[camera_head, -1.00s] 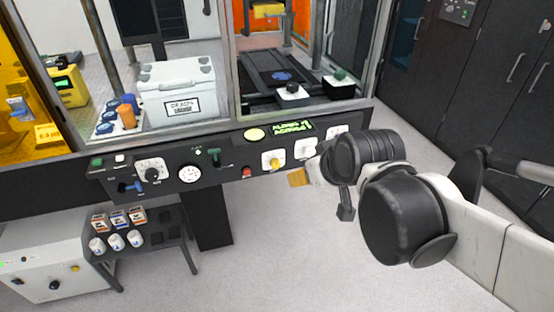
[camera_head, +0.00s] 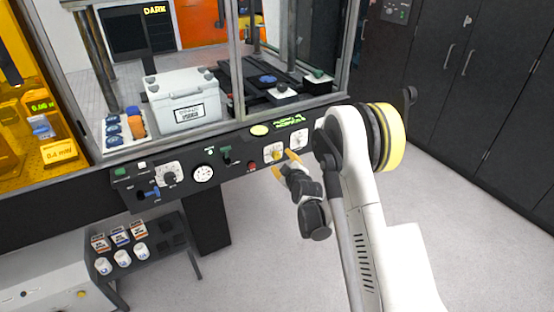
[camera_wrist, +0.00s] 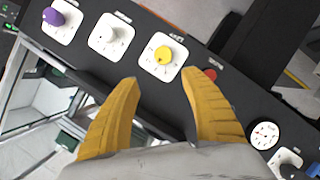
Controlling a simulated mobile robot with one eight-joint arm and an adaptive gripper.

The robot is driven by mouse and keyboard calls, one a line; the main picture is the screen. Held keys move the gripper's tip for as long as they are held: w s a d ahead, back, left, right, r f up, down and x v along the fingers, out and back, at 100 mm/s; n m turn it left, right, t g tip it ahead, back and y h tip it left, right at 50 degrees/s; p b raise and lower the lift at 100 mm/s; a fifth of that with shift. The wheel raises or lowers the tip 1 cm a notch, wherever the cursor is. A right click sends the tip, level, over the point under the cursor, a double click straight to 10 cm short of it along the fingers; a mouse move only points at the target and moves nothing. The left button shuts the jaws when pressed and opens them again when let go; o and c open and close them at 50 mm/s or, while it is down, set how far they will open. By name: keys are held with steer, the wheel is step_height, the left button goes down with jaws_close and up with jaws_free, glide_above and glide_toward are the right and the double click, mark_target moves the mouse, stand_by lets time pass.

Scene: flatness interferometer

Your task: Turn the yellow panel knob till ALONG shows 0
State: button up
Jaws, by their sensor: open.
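The yellow panel knob (camera_wrist: 164,55) sits on a white square plate in the wrist view, ahead of and between my open fingertips. It also shows on the front panel in the head view (camera_head: 276,155). My gripper (camera_wrist: 160,85) is open and empty, its yellow fingers apart from the knob. In the head view my gripper (camera_head: 283,163) is right in front of the knob's plate. The green-lit display (camera_head: 291,122) is above the knobs; its text is too small and slanted to read for ALONG.
A white knob (camera_wrist: 111,35) and a purple knob (camera_wrist: 54,17) lie to the left of the yellow one in the wrist view. A red button (camera_wrist: 210,74) and a round gauge (camera_wrist: 265,134) lie to its right. The floor before the panel is clear.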

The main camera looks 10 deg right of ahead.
mark_target(277, 157)
steer(key=b+x, duration=0.1)
steer(key=x, duration=0.2)
steer(key=f+b+x, duration=0.1)
steer(key=x, duration=0.2)
steer(key=f+b+x, duration=0.1)
steer(key=x, duration=0.3)
steer(key=shift+s+d, duration=0.2)
steer(key=shift+d, duration=0.05)
steer(key=shift+w+b, duration=0.3)
steer(key=shift+w, duration=0.2)
steer(key=shift+r, duration=0.1)
jaws_close()
